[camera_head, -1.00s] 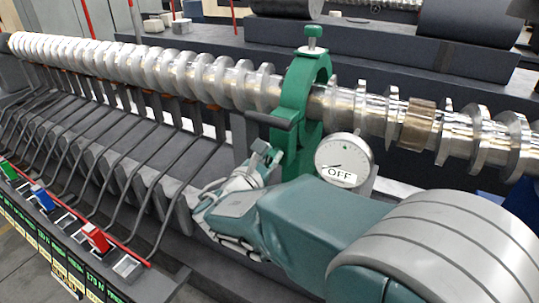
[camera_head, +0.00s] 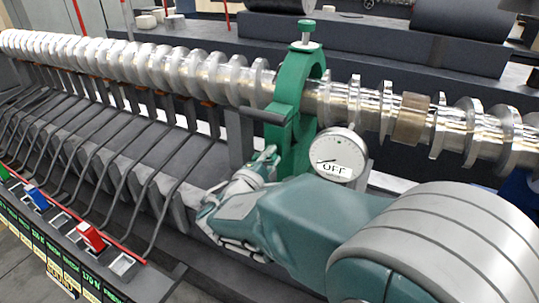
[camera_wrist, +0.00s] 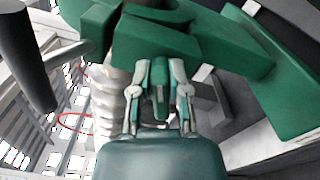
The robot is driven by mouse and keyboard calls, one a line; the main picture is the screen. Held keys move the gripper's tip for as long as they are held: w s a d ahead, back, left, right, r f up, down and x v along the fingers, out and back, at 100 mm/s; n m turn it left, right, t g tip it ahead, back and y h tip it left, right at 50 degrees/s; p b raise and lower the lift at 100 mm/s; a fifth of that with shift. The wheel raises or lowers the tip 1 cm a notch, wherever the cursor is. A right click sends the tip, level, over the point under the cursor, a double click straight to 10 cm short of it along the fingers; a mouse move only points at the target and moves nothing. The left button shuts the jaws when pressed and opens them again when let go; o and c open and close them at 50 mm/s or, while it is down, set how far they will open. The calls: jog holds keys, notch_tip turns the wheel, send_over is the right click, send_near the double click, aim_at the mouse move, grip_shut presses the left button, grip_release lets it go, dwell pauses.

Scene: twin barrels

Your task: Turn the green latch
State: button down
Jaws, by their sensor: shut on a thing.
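The green latch (camera_head: 291,110) is a thick green ring-shaped piece around the silver shaft, with a green knob on top and a dark handle bar (camera_head: 264,115) sticking out to the left. In the wrist view green blocks of it (camera_wrist: 155,42) fill the upper middle. My gripper (camera_head: 268,160) is at the low left side of the latch, with my teal arm reaching in from the right. In the wrist view my gripper (camera_wrist: 160,78) has its two fingers closed on either side of a narrow green tab. The exact contact is partly hidden.
A ribbed silver shaft (camera_head: 150,58) runs across the machine. A round white dial (camera_head: 338,152) with an OFF label stands close right of the latch. Dark bent rods line the left. Red, blue and green switches sit on a front panel (camera_head: 75,240).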

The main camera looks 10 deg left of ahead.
jog(key=shift+d+f+m, duration=0.1)
jog(key=shift+f+m, duration=0.2)
jog(key=shift+m, duration=0.8)
jog(key=shift+f+m, duration=0.25)
jog(key=shift+m, duration=0.85)
jog(key=shift+f, duration=0.1)
jog(key=c, duration=0.6)
grip_release()
jog(key=shift+s, duration=0.1)
jog(key=shift+s, duration=0.3)
jog(key=v, duration=1.1)
